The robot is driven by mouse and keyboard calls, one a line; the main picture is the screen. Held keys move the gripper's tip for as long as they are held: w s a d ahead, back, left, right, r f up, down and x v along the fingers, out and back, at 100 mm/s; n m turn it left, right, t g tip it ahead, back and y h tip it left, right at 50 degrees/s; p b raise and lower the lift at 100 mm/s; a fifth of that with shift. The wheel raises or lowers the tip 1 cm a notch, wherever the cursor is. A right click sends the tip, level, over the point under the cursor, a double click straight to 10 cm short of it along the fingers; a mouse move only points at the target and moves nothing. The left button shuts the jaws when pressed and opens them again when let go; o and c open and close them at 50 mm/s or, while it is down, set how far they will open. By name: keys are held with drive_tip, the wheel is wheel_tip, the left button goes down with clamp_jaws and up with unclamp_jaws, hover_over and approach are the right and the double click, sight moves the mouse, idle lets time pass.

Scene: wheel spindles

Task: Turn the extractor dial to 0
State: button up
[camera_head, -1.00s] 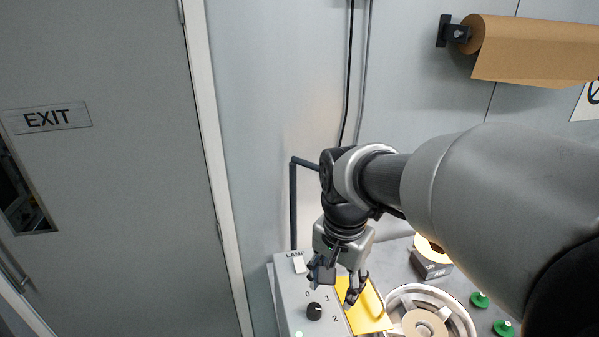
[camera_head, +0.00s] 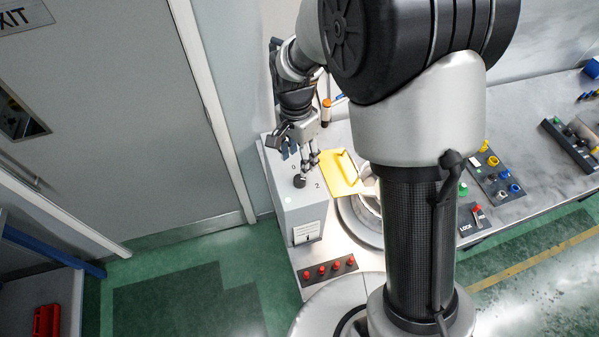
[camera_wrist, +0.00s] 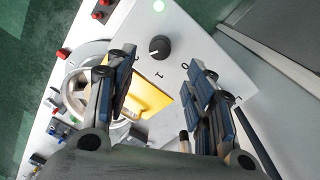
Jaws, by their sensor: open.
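The extractor dial (camera_head: 300,181) is a round black knob on the sloped top of a light grey control box (camera_head: 306,214). In the wrist view the dial (camera_wrist: 159,47) shows a short white mark on its face, toward the lower left. A 1 and a 0 are printed near it there; a 2 shows in the head view. My gripper (camera_head: 301,156) is above the box, close to the dial. In the wrist view my gripper (camera_wrist: 162,68) has its fingers wide apart, with nothing between them; the dial lies beyond the fingertips.
A yellow plate (camera_head: 341,172) with a handle is beside the box, next to a round metal wheel part. A strip of red buttons (camera_head: 329,269) is in front. Button panels (camera_head: 495,176) stand along the bench at right. The door is at left.

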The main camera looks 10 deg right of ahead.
sight(300, 178)
wheel_tip(300, 178, down, 8)
drive_tip(key=shift+s+d+f, duration=0.15)
idle(0.3)
drive_tip(key=c, duration=1.1)
